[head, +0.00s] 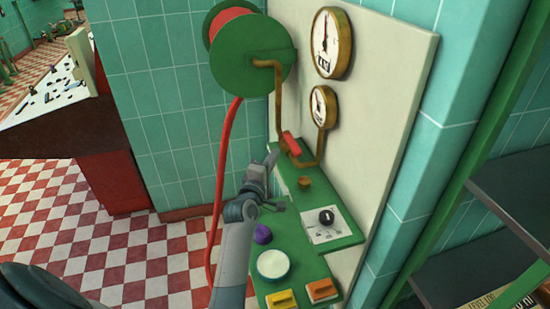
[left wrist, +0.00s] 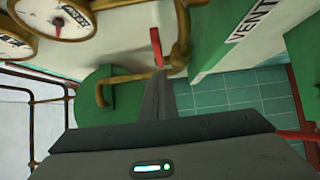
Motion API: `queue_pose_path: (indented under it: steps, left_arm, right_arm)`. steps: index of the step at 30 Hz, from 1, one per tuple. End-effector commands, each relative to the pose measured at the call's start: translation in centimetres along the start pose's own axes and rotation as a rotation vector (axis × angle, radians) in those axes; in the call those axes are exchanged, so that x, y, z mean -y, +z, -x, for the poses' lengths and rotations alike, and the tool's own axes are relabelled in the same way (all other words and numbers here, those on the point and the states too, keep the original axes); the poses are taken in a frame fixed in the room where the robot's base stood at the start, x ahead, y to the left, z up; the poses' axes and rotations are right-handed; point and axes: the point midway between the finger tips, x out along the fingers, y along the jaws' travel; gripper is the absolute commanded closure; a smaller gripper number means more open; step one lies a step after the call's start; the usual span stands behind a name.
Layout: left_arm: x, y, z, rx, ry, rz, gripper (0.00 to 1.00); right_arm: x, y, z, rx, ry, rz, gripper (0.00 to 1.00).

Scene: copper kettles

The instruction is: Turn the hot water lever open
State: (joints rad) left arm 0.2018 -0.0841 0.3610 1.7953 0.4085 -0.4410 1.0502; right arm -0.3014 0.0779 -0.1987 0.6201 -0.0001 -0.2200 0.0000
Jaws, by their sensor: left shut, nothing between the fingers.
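The lever with a red handle (head: 292,143) sits on the brass pipe (head: 279,105) below the two gauges. It also shows as a red handle in the left wrist view (left wrist: 156,47), just beyond my fingertips. My left gripper (head: 271,160) is shut and empty, its fingers pointing up toward the lever from the lower left. The closed fingers also show in the left wrist view (left wrist: 160,88). The tips look close to the handle, but I cannot tell whether they touch it. My right gripper is not in view.
A green hose reel (head: 235,52) with a red hose (head: 221,170) hangs left of the pipe. Two gauges (head: 332,42) are on the pale panel. A green console (head: 284,238) below holds a black knob (head: 326,216) and several buttons. Dark shelves (head: 515,190) stand at right.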

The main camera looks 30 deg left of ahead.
Motion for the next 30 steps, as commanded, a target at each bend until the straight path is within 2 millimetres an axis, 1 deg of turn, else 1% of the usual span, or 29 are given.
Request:
queue_pose_path:
  steps: [1,3,6,11,15,21,24,30]
  left_arm:
    - [-0.2,0.2,0.5,0.000,-0.001,0.001,1.00]
    - [-0.1,0.3,1.0,-0.001,0.000,0.000,1.00]
    - [-0.2,0.6,1.7,-0.001,0.001,0.000,1.00]
    - [-0.2,1.2,3.2,-0.002,-0.001,-0.001,1.00]
    - [-0.3,1.9,5.0,-0.002,-0.001,0.001,1.00]
    - [-0.2,3.0,7.8,-0.002,0.000,-0.001,1.00]
    - [-0.1,3.3,8.7,-0.002,-0.001,-0.001,1.00]
    - [-0.1,3.6,9.3,-0.003,0.002,-0.001,1.00]
  right_arm:
    - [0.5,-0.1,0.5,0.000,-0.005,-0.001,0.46]
    - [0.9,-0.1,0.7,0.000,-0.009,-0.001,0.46]
    - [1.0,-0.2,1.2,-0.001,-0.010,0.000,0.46]
    - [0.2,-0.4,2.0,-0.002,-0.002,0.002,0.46]
    - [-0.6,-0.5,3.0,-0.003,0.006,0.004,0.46]
    - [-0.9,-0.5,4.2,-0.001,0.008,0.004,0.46]
    - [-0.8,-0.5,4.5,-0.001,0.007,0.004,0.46]
    - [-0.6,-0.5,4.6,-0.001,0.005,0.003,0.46]
